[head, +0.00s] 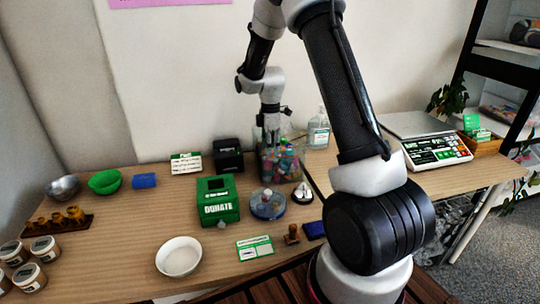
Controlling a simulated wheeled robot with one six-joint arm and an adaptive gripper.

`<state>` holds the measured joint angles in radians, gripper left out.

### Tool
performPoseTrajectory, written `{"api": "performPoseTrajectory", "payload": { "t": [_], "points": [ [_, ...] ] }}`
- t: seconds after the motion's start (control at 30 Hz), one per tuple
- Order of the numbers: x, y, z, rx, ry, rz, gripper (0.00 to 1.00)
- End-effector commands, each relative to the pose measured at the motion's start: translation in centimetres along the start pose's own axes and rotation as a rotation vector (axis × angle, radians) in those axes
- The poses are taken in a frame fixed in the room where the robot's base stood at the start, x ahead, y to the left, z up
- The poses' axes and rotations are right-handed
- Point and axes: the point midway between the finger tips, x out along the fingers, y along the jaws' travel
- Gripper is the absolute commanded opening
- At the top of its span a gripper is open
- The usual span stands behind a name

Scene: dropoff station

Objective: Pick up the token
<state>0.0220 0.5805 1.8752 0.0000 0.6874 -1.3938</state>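A clear container (281,168) full of small multicoloured pieces stands at the back of the wooden table. The pieces may be tokens, but they are too small to tell one from another. My gripper (271,138) points down at the container's top, over its left part. Whether its fingertips are inside or just above the pieces cannot be told. The fingers are too small and dark to show if they are open, shut or holding anything.
A green DONATE box (217,208) stands left of a round clear blue-lidded dish (268,205). A black box (228,154) and a pump bottle (318,130) flank the container. A white bowl (179,257) sits in front; a scale (436,149) stands right.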

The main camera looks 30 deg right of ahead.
Motion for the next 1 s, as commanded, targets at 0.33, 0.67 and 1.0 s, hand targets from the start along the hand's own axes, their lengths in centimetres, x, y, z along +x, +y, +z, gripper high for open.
{"api": "performPoseTrajectory", "payload": {
  "t": [0.33, 0.67, 1.0],
  "points": [
    [1.6, 0.1, 0.0, 0.001, 0.000, 0.002, 0.38],
    [1.6, 0.1, 0.0, 0.001, 0.000, 0.002, 0.17],
    [-0.6, 0.1, 0.0, 0.001, 0.001, 0.006, 0.17]
  ]
}}
